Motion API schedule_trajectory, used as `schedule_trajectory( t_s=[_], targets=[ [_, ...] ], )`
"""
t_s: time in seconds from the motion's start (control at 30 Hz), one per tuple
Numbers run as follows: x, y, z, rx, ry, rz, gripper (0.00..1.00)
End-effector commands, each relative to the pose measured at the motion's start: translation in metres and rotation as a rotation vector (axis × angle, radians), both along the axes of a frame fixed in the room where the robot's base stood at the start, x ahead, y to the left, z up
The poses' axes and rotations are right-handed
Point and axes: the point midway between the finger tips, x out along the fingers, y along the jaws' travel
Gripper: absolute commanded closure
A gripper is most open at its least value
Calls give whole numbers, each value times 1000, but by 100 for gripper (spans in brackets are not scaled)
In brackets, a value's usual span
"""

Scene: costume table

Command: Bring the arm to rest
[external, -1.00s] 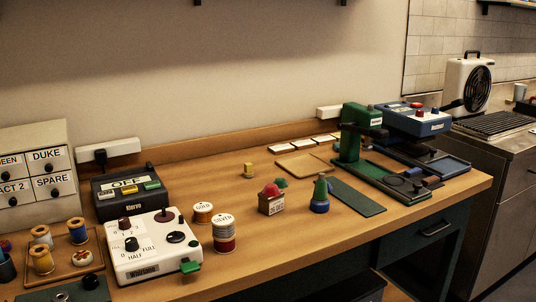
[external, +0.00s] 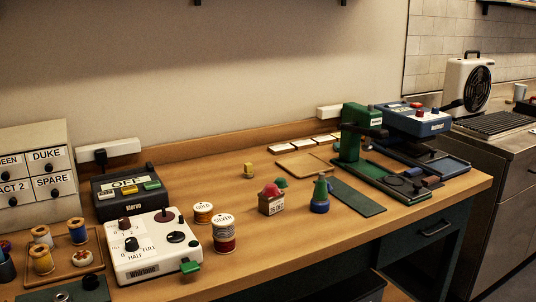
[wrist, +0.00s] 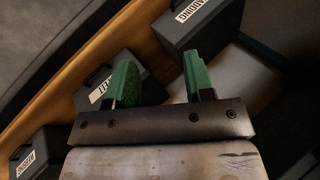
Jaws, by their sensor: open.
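My gripper (wrist: 158,66) shows in the wrist view with two green fingers standing well apart. It is open, and nothing is between the fingers. Beyond them are dark labelled cases, one at the upper middle (wrist: 196,22) and one behind the left finger (wrist: 92,84). I cannot tell how far the fingers are from the cases. My arm does not show in the external view.
The table's front middle is clear.

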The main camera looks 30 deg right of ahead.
Motion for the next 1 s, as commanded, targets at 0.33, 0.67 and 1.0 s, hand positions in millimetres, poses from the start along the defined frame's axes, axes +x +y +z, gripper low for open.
schedule_trajectory(
  t_s=[0.33, 0.67, 1.0],
  targets=[
    [7, -172, 0, -256, 12, 93, 52],
    [-23, -323, 5, -464, 108, 184, 52],
    [-51, -396, 10, -556, 190, 237, 52]
  ],
)
